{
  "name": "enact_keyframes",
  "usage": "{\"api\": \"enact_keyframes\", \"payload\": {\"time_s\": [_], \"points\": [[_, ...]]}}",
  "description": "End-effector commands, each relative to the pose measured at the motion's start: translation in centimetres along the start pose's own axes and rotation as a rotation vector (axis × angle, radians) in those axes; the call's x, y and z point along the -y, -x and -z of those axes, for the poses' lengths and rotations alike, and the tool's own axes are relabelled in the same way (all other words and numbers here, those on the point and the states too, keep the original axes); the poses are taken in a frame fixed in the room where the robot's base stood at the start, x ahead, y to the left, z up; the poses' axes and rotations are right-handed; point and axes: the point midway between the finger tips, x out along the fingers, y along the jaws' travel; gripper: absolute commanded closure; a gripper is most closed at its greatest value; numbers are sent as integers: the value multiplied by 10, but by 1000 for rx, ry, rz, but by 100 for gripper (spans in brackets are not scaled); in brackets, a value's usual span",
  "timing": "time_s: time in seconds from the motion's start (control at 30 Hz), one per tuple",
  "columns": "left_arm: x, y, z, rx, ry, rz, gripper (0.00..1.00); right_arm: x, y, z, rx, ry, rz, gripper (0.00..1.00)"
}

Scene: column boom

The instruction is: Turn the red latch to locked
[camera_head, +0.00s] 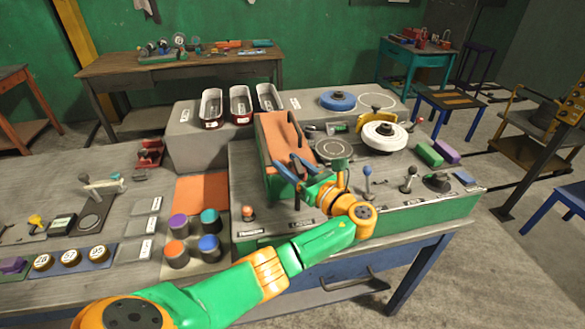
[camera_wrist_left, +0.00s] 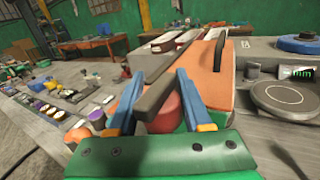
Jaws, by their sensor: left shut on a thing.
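My left gripper (camera_head: 288,165) reaches over the console to the front of an orange box (camera_head: 277,130). In the left wrist view, the blue fingers of my left gripper (camera_wrist_left: 158,88) sit on either side of a rounded red part (camera_wrist_left: 166,113), which looks like the red latch. The gripper is shut on it. A dark grey bar (camera_wrist_left: 190,68) runs over this red part and slants up to the right. In the head view my fingers hide the red part. No locked marking can be read. My right gripper is not in view.
Behind the box stand several white-and-red trays (camera_head: 240,105). To the right are a round plate (camera_head: 333,149), a white wheel (camera_head: 385,136) and a blue-knobbed lever (camera_head: 367,170). Coloured knobs (camera_head: 209,245) stand left of the console.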

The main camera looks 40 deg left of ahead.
Motion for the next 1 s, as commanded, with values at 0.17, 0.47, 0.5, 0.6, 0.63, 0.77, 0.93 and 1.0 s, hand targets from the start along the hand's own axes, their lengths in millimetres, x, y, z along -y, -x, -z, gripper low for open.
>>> {"api": "enact_keyframes", "payload": {"time_s": [0.17, 0.47, 0.5, 0.6, 0.63, 0.77, 0.93, 1.0], "points": [[-2, 0, 2, -3, 1, -80, 100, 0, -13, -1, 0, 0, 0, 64], [-4, 0, 0, -6, 1, -143, 100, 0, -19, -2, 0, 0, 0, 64], [-4, 0, 0, -7, 1, -145, 100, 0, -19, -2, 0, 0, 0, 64], [-5, 0, 0, -7, 0, -149, 100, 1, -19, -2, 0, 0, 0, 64], [-5, 0, 0, -7, 0, -149, 100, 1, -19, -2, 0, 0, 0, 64], [-5, 0, 0, -8, 0, -149, 100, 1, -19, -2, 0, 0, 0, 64], [-5, 0, 0, -8, 0, -149, 34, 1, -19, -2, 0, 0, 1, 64], [-5, 0, 0, -8, 0, -149, 23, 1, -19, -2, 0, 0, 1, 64]]}}
